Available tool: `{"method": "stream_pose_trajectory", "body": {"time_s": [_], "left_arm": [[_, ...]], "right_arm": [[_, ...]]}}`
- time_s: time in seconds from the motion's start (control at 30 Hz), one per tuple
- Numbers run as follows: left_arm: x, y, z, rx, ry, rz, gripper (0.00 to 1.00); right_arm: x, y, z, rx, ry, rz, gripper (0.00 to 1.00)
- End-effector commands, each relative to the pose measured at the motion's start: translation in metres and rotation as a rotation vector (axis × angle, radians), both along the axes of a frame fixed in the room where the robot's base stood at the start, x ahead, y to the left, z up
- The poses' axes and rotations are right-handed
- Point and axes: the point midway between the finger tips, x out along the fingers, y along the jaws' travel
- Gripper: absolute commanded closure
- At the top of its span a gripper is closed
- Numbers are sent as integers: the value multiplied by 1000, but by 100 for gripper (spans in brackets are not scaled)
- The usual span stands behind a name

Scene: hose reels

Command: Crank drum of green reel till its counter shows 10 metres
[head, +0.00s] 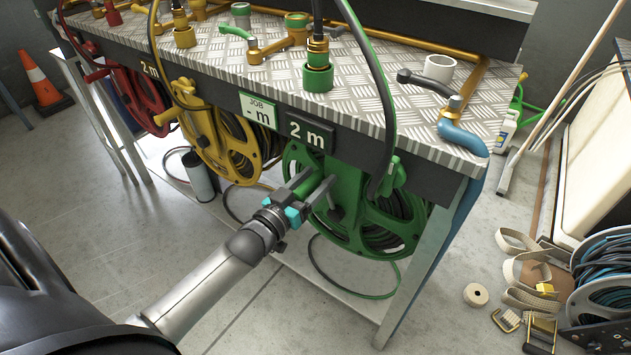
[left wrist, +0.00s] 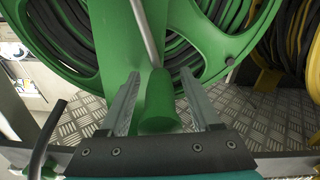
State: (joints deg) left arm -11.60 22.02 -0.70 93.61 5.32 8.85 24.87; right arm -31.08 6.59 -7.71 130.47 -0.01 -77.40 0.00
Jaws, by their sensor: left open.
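The green reel (head: 349,219) hangs under the front edge of the bench with black hose wound on it. Its counter (head: 307,135) reads "2 m". A sign to its left (head: 258,110) reads "JOB - m". My left gripper (head: 312,188) is at the front of the reel, fingers pointing at it. In the left wrist view, the green crank grip (left wrist: 158,102) on its grey rod lies between the two open fingers (left wrist: 160,108), with gaps visible on both sides. My right gripper is not in view.
A yellow reel (head: 212,140), whose counter (head: 149,69) reads "2 m", and a red reel (head: 136,97) hang to the left. A bench leg (head: 420,270) stands right of the green reel. Straps (head: 525,265) and a tape roll (head: 475,295) lie on the floor at right.

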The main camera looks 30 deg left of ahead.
Motion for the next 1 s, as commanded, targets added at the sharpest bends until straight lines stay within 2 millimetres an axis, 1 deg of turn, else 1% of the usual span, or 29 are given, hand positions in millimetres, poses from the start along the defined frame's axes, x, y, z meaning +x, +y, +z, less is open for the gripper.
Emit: {"method": "stream_pose_trajectory", "body": {"time_s": [0.37,0.93,1.0], "left_arm": [[3,0,0,0,0,0,36],[3,0,0,0,0,0,100],[3,0,0,0,0,0,100]], "right_arm": [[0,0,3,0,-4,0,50],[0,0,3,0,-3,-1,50],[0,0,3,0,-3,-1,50]]}}
